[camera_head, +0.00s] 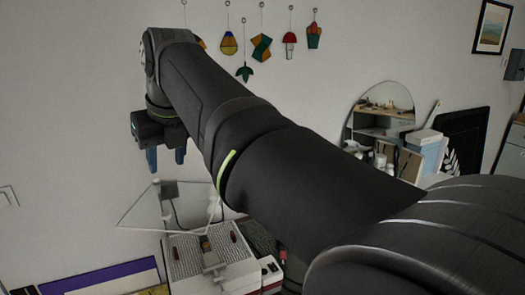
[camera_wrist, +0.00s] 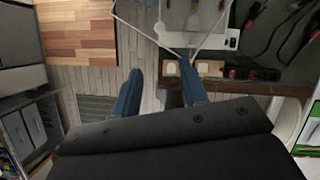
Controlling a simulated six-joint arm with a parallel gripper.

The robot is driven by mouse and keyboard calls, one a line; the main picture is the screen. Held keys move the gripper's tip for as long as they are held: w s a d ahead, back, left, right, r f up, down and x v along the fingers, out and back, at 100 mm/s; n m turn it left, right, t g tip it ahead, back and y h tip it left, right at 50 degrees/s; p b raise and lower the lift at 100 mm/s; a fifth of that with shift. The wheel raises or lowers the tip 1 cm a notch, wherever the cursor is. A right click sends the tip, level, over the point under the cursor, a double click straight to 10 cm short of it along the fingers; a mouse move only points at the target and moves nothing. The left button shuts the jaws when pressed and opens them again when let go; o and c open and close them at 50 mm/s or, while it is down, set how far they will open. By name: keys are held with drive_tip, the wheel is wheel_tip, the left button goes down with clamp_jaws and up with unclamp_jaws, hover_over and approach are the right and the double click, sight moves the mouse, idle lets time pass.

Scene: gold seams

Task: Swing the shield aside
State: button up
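The shield (camera_head: 145,212) is a clear pane with thin pale edges. It stands out above a white, red-trimmed machine (camera_head: 190,262) with a slotted top. In the wrist view the shield's pale edge (camera_wrist: 146,36) forms a V at the top, beyond my fingertips. My gripper (camera_head: 166,160) hangs above the shield in the head view, with two blue fingers spread apart. In the wrist view my gripper (camera_wrist: 160,76) is open with nothing between the fingers. I cannot tell the exact gap to the shield, but no contact shows. My arm hides part of the machine's surroundings.
Stained-glass ornaments (camera_head: 262,47) hang on the wall behind my arm. A round mirror (camera_head: 380,112) and bottles stand at right. A purple-edged board (camera_head: 100,277) lies at lower left. The wrist view shows tools (camera_wrist: 285,28) at upper right and wooden floor (camera_wrist: 90,76).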

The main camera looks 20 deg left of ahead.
drive_tip(key=shift+w+f, duration=0.1)
drive_tip(key=shift+f, duration=0.05)
drive_tip(key=c, duration=0.3)
drive_tip(key=w+f+n, duration=0.1)
drive_tip(key=w+d+f+n+g, duration=0.2)
drive_tip(key=f+n, duration=0.1)
drive_tip(key=shift+w+y, duration=0.3)
clamp_jaws()
drive_tip(key=w+d+f+n+g+y, duration=0.2)
drive_tip(key=w+d+f+n+g, duration=0.15)
drive_tip(key=w+n, duration=0.2)
drive_tip(key=n, duration=0.1)
hover_over(190, 222)
drive_tip(key=w+d, duration=0.1)
drive_tip(key=d, duration=0.1)
drive_tip(key=shift+y, duration=0.3)
wheel_tip(190, 222, down, 7)
drive_tip(key=shift+d+f, duration=0.1)
drive_tip(key=shift+f, duration=0.05)
drive_tip(key=shift+s+a+f, duration=0.2)
drive_tip(key=shift+s+a, duration=0.1)
drive_tip(key=shift+a, duration=0.25)
drive_tip(key=shift+s+a+f, duration=0.15)
drive_tip(key=shift+s+a, duration=0.1)
drive_tip(key=shift+a, duration=0.3)
drive_tip(key=shift+s+a+f, duration=0.15)
drive_tip(key=shift+s+a, duration=0.15)
drive_tip(key=shift+a, duration=0.5)
